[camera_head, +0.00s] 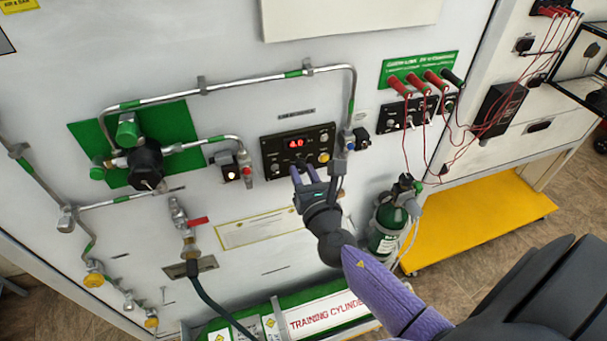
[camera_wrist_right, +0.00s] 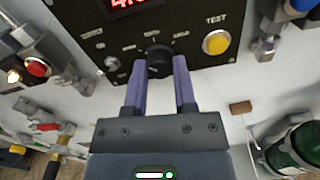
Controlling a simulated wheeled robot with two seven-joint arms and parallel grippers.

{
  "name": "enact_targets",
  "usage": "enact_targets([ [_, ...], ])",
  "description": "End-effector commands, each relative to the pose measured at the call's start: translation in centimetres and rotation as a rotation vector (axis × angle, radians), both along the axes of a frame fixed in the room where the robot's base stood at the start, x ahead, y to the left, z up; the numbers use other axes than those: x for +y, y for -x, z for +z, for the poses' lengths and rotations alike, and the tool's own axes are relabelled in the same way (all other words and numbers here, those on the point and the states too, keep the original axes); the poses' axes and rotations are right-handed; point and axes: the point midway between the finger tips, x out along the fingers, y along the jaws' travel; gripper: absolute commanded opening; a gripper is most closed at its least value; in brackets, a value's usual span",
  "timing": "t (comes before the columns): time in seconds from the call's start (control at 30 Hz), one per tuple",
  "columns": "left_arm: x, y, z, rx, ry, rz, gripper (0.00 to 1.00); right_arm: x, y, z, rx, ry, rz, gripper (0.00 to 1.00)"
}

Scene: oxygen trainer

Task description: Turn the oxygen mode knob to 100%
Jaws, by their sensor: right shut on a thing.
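The oxygen mode knob (camera_wrist_right: 159,62) is a round black knob low on the black control panel (camera_head: 270,153), below a red digital display (camera_head: 295,143). In the right wrist view my right gripper (camera_wrist_right: 159,75) has its two purple fingers on either side of the knob, shut on it. In the head view the right gripper (camera_head: 304,172) reaches up to the panel's lower edge and hides most of the knob. The small labels around the knob are too blurred to read. My left gripper is in neither view.
A yellow TEST button (camera_wrist_right: 216,42) sits right of the knob, and a small toggle switch (camera_wrist_right: 112,63) to its left. Metal pipes (camera_head: 230,90) run over the white wall. A green cylinder (camera_head: 385,225) stands at the lower right, beside a yellow platform (camera_head: 480,225). Red leads hang further right.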

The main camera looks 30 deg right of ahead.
Motion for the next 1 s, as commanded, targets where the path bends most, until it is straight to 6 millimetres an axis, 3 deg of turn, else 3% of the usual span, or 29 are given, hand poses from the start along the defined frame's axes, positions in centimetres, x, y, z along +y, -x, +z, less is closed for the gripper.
enact_targets([
  [0.6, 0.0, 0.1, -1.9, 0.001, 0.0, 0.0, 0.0, 0.1, 0.0, -0.1, -0.128, -0.532, 0.0, 0.0],
  [1.0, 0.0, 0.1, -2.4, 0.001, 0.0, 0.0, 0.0, 0.1, 0.0, 0.0, -0.176, -0.737, 0.0, 0.0],
])
